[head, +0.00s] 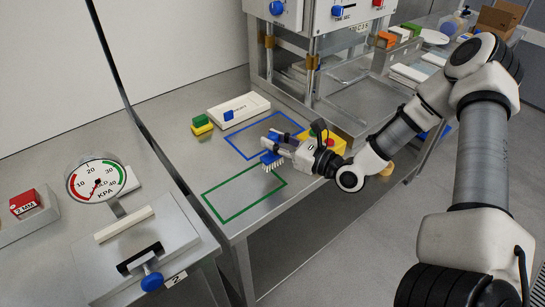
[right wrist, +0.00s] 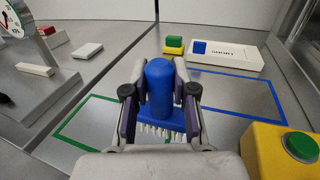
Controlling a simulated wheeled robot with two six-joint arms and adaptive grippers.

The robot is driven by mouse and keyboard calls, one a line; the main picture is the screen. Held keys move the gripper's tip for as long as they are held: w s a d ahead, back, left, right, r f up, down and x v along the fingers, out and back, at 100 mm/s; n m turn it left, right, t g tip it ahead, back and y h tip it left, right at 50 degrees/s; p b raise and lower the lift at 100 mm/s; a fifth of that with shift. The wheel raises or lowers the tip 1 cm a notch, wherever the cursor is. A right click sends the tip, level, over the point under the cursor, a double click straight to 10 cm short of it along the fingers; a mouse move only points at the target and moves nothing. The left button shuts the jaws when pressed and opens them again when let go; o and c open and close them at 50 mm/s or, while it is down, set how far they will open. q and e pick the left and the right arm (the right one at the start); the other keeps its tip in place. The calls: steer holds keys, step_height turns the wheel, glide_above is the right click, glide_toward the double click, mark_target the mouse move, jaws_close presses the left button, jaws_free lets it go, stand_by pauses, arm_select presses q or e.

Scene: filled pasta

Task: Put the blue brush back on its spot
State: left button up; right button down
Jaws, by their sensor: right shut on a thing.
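The blue brush (head: 270,157) has a rounded blue handle and white bristles pointing down. My right gripper (head: 268,145) is shut around its handle; in the right wrist view the brush (right wrist: 160,90) stands upright between the two fingers. It shows over the blue outline (head: 235,148) and its near edge on the steel table; I cannot tell whether the bristles touch the table. The blue outline (right wrist: 275,97) also shows behind the brush in the right wrist view. An empty green outline (head: 222,216) lies to the left and nearer. My left gripper is not in view.
A yellow box with a green button (right wrist: 285,150) stands close right of my right gripper. A white box with a blue square (head: 240,107) and a green-and-yellow block pair (head: 202,124) stand behind the outlines. A gauge (head: 96,182) stands on the left bench.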

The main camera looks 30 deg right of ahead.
mark_target(277, 154)
steer(key=shift+w+a+f, duration=0.1)
steer(key=shift+a+f, duration=0.1)
steer(key=shift+f, duration=0.2)
step_height(277, 154, down, 3)
steer(key=shift+r, duration=0.2)
steer(key=shift+w+d, duration=0.1)
steer(key=shift+f+b, duration=0.3)
steer(key=shift+b, duration=0.15)
steer(key=c, duration=0.9)
jaws_free()
steer(key=shift+c, duration=0.2)
steer(key=shift+r, duration=0.1)
